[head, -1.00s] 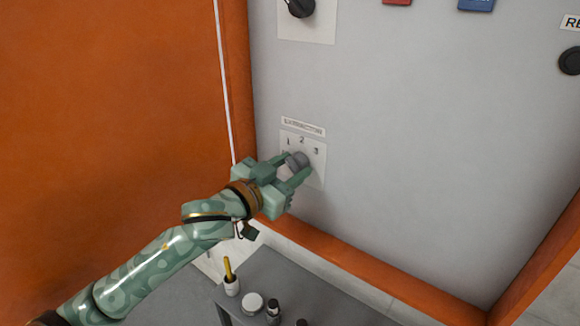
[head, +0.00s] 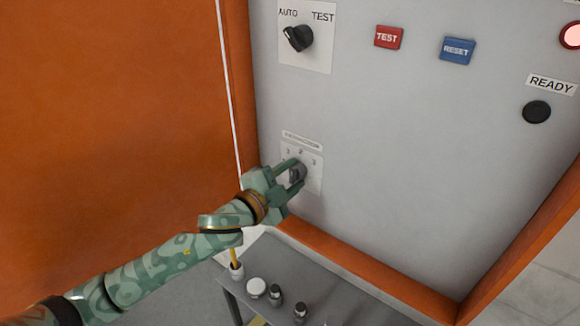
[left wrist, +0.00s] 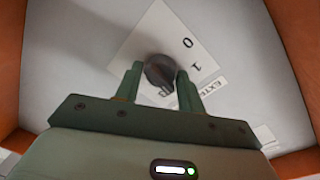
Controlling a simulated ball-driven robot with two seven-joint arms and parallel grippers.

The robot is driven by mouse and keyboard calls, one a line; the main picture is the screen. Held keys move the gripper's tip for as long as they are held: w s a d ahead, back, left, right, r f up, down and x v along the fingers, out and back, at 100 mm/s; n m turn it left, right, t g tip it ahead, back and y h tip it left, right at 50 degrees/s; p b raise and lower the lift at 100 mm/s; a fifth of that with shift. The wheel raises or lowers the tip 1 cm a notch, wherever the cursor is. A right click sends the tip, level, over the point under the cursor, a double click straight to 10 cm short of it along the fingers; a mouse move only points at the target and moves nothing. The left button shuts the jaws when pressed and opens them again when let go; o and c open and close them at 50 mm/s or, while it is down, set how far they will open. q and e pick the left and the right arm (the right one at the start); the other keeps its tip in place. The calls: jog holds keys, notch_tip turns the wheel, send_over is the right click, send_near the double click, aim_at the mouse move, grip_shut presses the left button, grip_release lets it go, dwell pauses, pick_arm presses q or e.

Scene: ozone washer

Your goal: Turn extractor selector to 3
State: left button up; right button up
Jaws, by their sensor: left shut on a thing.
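The extractor selector is a dark grey knob (head: 297,173) on a pale plate with the numbers 1, 2 and 3, low on the grey panel. My left gripper (head: 296,176) reaches it from the lower left and is shut on the knob, one finger on each side. In the left wrist view the knob (left wrist: 159,70) sits between the two fingertips (left wrist: 160,82), with the marks 0 and 1 on its plate. The fingers partly hide the knob, and I cannot tell which number it points to. My right gripper is not in view.
Above are an AUTO/TEST knob (head: 298,38), a red TEST button (head: 388,37), a blue RESET button (head: 457,50) and a black READY lamp (head: 536,111). Orange frame edges (head: 365,268) border the panel. A grey table (head: 345,300) with small containers stands below.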

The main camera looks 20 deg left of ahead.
pick_arm(q)
jog(key=m+p, duration=0.1)
jog(key=m, duration=0.1)
jog(key=m+p, duration=0.2)
jog(key=shift+r, duration=0.35)
jog(key=shift+f+m+y+p, duration=0.1)
jog(key=shift+m+y+p, duration=0.4)
jog(key=shift+m, duration=1.2)
jog(key=shift+c, duration=0.2)
jog(key=shift+o, duration=0.2)
jog(key=shift+p, duration=0.3)
jog(key=shift+f, duration=0.1)
jog(key=o, duration=0.8)
jog(key=shift+d, duration=0.1)
jog(key=shift+o, duration=0.2)
jog(key=shift+d, duration=0.1)
jog(key=shift+s, duration=0.1)
